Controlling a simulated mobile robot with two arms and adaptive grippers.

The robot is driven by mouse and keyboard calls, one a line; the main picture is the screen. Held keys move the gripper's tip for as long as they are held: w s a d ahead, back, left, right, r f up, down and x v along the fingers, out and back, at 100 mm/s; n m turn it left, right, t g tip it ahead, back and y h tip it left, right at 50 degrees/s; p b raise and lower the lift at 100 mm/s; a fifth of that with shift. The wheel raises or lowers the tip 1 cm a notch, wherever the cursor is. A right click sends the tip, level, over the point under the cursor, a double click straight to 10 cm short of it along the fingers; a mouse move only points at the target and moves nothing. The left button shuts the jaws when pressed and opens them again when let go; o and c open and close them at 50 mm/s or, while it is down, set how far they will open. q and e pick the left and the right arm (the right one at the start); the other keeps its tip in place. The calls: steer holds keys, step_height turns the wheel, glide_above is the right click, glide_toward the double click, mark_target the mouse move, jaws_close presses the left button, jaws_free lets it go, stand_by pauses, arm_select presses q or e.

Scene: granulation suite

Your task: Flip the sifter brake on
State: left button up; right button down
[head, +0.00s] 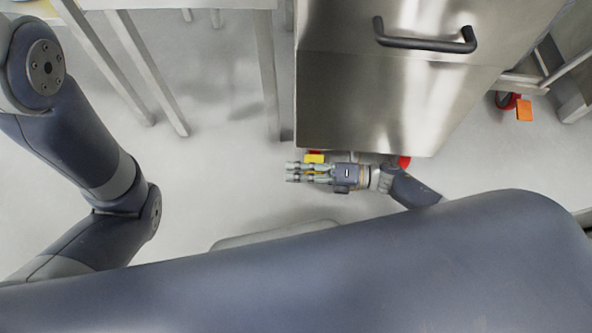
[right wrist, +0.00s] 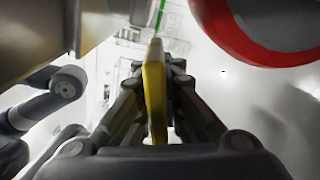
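The sifter brake appears to be the yellow pedal (head: 314,158) by the lower edge of the steel machine (head: 375,110) in the head view. My right gripper (head: 292,172) is at this pedal, pointing left, and covers part of it. In the right wrist view the yellow pedal (right wrist: 155,90) stands edge-on between the two fingers of my right gripper (right wrist: 158,72). The fingers are drawn in close on both sides of it. The pedal's mount is hidden. My left arm shows at the left of the head view, but its gripper is out of frame.
A large red ring-shaped part (right wrist: 235,40), likely a caster, is close at upper right in the wrist view. An orange pedal (head: 524,110) on a red caster is at the right. The machine has a dark handle (head: 424,44). Grey table legs (head: 266,75) stand left; floor between is clear.

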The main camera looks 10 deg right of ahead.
steer(key=shift+d+f, duration=0.1)
steer(key=c, duration=1.7)
jaws_free()
steer(key=v, duration=0.7)
steer(key=shift+d, duration=0.25)
steer(key=shift+s, duration=0.15)
